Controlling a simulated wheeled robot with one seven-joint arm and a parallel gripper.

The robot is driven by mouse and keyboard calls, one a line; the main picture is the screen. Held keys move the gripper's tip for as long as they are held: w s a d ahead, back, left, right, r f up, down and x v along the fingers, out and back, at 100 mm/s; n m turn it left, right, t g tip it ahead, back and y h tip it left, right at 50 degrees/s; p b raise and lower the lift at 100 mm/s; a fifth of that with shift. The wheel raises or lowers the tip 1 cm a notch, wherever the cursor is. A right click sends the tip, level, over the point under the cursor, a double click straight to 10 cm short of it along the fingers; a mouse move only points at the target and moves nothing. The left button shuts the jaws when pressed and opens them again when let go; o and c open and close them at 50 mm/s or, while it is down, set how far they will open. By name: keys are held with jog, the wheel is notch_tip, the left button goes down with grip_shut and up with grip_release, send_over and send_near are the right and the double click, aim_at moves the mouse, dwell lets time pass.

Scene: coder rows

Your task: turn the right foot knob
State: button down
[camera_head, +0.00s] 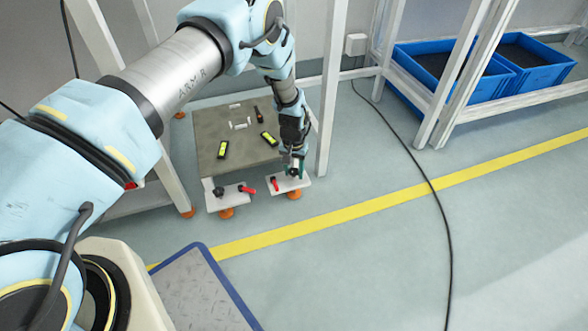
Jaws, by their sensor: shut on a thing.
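Two small white plates stick out at the front of a low grey platform (215,135). The left plate (233,203) carries a black knob (219,191) and a red lever (247,189). The right plate (302,181) carries a red lever (275,184). My gripper (294,172) points down over the right plate and is shut on the right foot knob, which the fingers mostly hide. An orange foot (294,195) shows under the right plate, and another orange foot (226,213) under the left one.
White frame posts (333,90) stand close to the right of my gripper. Blue bins (530,65) sit on a low rack at the right. A black cable (437,205) crosses the open floor, as does a yellow line (365,208). A blue-edged mat (205,290) lies in front.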

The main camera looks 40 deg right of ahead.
aim_at(293, 170)
jog(key=n, duration=0.3)
jog(key=shift+r+n+p, duration=0.15)
jog(key=shift+n+p, duration=0.15)
jog(key=shift+n, duration=0.1)
jog(key=shift+w+n, duration=0.15)
jog(key=shift+n, duration=1.75)
jog(key=shift+d, duration=0.1)
jog(key=c, duration=0.7)
grip_release()
jog(key=o, duration=0.3)
notch_tip(293, 170, up, 11)
jog(key=p, duration=0.4)
